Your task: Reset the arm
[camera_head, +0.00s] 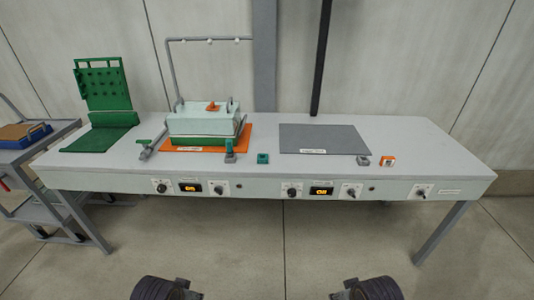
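Dark, rounded, ribbed parts of my own two arms show at the bottom edge of the head view, one left of centre and one right of centre. They are cut off by the frame, and no gripper fingers can be made out on either. Both parts are low in the picture, apart from the bench (260,172), with bare floor showing between. Neither arm reaches over the bench top.
The bench carries a green pegboard stand (103,85), a pale box with a green base (203,122) on an orange mat (241,142), and a grey mat (325,138). Knobs and displays line its front. A grey cart (45,205) stands left.

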